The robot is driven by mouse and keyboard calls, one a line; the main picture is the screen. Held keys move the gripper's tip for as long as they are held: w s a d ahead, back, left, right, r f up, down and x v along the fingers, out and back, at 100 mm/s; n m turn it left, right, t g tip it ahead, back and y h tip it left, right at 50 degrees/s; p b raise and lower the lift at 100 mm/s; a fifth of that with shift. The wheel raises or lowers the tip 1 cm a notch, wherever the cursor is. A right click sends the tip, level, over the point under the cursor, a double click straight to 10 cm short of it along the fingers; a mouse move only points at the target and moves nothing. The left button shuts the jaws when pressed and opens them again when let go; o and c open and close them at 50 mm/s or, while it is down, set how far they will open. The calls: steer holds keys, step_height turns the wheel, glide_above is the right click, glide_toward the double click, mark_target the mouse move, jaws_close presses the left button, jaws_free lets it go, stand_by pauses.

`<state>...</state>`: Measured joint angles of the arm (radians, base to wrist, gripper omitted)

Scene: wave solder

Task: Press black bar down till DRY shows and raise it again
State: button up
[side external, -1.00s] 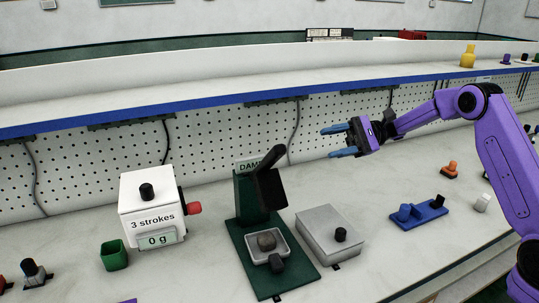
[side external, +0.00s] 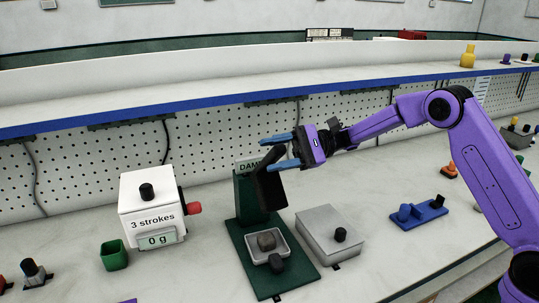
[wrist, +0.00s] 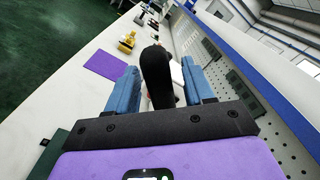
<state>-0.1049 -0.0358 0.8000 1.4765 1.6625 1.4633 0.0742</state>
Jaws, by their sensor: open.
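The green press (side external: 245,198) stands on the bench with a sign reading "DAM...", the rest of it hidden. Its black bar (side external: 270,190) is raised and tilted above a grey tray (side external: 286,241) that holds a dark grey lump (side external: 266,240). My gripper (side external: 279,151) is open at the upper end of the bar. In the wrist view the black bar (wrist: 156,72) stands between the two blue fingers (wrist: 160,92), with no clear sign of a grip.
A white box (side external: 150,205) reading "3 strokes" and "0 g" stands left, with a green cup (side external: 114,255) beside it. A grey metal box (side external: 328,232) with a black knob is right of the press. A blue block (side external: 420,211) lies farther right. A shelf (side external: 200,95) runs behind.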

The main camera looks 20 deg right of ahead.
steer(key=shift+a, duration=0.85)
steer(key=shift+c, duration=0.3)
jaws_close()
steer(key=shift+s+f, duration=0.1)
steer(key=shift+f, duration=0.05)
steer(key=s+f+n, duration=0.3)
steer(key=f+n, duration=0.1)
steer(key=f, duration=0.4)
steer(key=s+f+n, duration=0.4)
steer(key=f+n, duration=0.1)
steer(key=f, duration=0.4)
steer(key=shift+f, duration=0.25)
steer(key=shift+d, duration=0.15)
